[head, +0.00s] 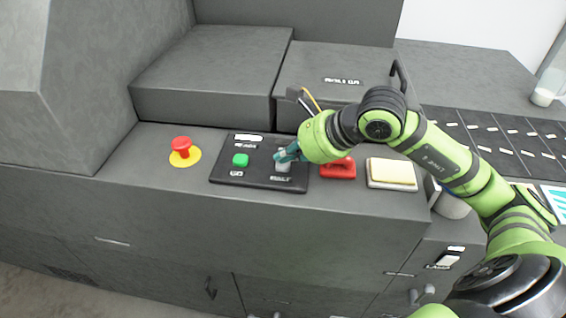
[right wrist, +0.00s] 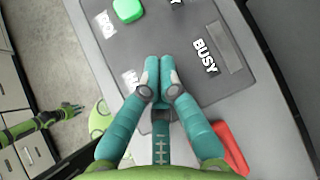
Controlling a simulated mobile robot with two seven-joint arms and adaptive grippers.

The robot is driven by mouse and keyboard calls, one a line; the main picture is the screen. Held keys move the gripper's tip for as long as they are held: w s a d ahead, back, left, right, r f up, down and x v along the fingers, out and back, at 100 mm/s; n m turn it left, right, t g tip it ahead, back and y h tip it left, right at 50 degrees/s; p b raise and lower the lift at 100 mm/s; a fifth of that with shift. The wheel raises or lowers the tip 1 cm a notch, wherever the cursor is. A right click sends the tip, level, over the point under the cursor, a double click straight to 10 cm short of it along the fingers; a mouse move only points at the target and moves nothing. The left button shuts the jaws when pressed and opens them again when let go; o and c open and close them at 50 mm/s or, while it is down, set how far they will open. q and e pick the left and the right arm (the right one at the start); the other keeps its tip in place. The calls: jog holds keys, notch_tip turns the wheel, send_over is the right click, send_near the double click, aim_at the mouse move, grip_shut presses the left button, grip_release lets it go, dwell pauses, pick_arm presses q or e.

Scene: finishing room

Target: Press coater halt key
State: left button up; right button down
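The coater's dark control panel (head: 225,172) lies on the grey machine top. It bears a green key (head: 240,160), also at the top of the right wrist view (right wrist: 127,10). To the right of the green key, a pale grey key (head: 282,167) shows partly under my right gripper (head: 284,156). In the right wrist view my right gripper (right wrist: 160,64) has its teal fingers together, with nothing seen between them. The fingertips are over the panel and hide what is under them; contact cannot be told. My left gripper (right wrist: 70,112) shows small at the left of the right wrist view.
A red mushroom button (head: 181,145) on a yellow disc stands left of the panel. A red object (head: 338,168) and a yellow-topped pad (head: 392,173) lie to the right. Raised grey housings (head: 212,75) stand behind. A patterned dark belt (head: 490,135) is at the far right.

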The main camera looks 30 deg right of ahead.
aim_at(287, 165)
jog(key=shift+f, duration=0.25)
dwell(0.6)
jog(key=shift+r, duration=0.85)
jog(key=shift+r+p, duration=1.75)
jog(key=shift+r, duration=0.8)
jog(key=shift+f, duration=0.15)
